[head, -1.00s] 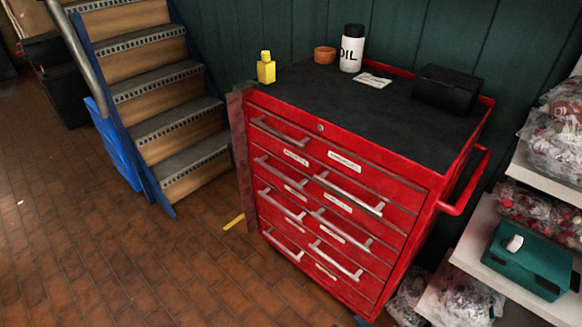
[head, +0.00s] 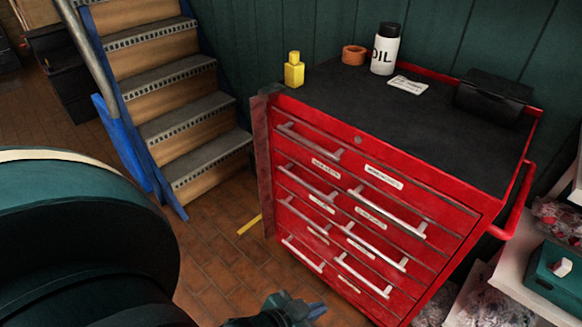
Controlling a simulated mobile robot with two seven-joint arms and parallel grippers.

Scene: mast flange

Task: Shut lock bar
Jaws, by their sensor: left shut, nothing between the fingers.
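The lock bar (head: 262,165) is a tall, dull red-brown strip at the left front edge of the red tool cabinet (head: 357,148). It stands upright and out to the side, clear of the drawer fronts. My left gripper (head: 300,309) is at the bottom edge of the head view, low in front of the cabinet and apart from the bar. Its fingers look shut and empty, though the view cuts off part of it. My right gripper is not in view.
On the cabinet's black top stand a yellow bottle (head: 294,70), a brown ring-shaped pot (head: 354,54), an OIL bottle (head: 386,49) and a black box (head: 493,97). Stairs (head: 170,95) rise at the left. Shelves with bagged goods stand at the right. Brick floor lies open between.

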